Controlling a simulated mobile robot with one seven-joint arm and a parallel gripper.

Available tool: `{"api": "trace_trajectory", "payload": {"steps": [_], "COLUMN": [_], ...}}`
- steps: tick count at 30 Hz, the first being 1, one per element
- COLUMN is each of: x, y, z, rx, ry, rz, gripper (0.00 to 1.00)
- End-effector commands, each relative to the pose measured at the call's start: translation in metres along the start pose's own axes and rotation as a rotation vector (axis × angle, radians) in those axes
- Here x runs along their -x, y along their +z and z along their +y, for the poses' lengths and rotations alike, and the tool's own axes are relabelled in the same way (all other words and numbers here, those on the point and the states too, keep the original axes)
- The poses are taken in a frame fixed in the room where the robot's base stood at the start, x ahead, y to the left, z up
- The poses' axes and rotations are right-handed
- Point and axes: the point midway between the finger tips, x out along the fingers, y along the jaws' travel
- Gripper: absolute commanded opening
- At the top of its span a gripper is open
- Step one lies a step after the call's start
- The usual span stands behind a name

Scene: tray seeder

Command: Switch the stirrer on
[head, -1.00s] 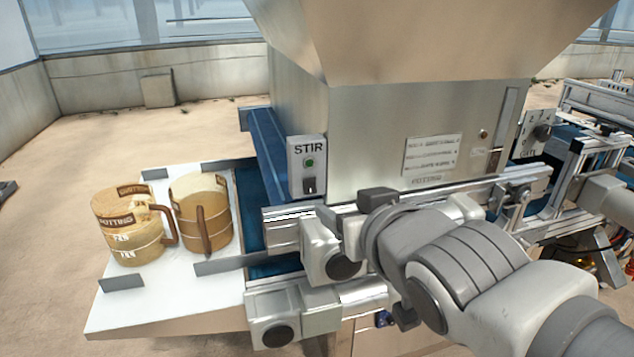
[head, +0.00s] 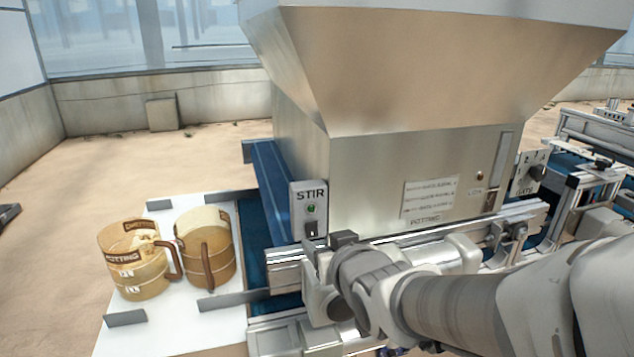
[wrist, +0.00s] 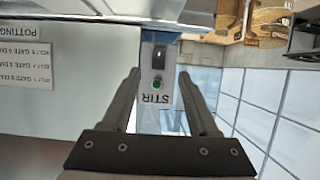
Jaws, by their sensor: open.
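The stirrer's control box (head: 294,215), marked STIR, is fixed to the left corner of the metal hopper machine. It has a green lamp (head: 311,208) and below it a dark switch (head: 310,228). In the wrist view the box is upside down, with the lamp (wrist: 157,85) and the switch (wrist: 159,57) both in sight. My gripper (wrist: 158,76) is open and empty, its two fingers on either side of the box in that view. I cannot tell how far the fingertips are from the switch.
Two tan jugs (head: 133,270) (head: 206,262) stand on a white shelf (head: 180,322) left of the machine. A GATE dial panel (head: 528,172) is on the right. A metal rail (head: 520,212) runs along the machine's front, just below the control box.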

Motion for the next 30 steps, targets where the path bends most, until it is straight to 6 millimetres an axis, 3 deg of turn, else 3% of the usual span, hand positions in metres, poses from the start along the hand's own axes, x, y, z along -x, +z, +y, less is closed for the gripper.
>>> {"api": "trace_trajectory", "payload": {"steps": [6,19,30], "x": [-0.013,-0.062,-0.072], "y": [-0.002,0.002,0.001], "z": [0.002,0.001,0.002], "rx": [-0.004,-0.003,-0.001], "ry": [0.006,0.004,0.005], "rz": [-0.005,-0.001,0.001], "gripper": [0.6,0.6,0.6]}}
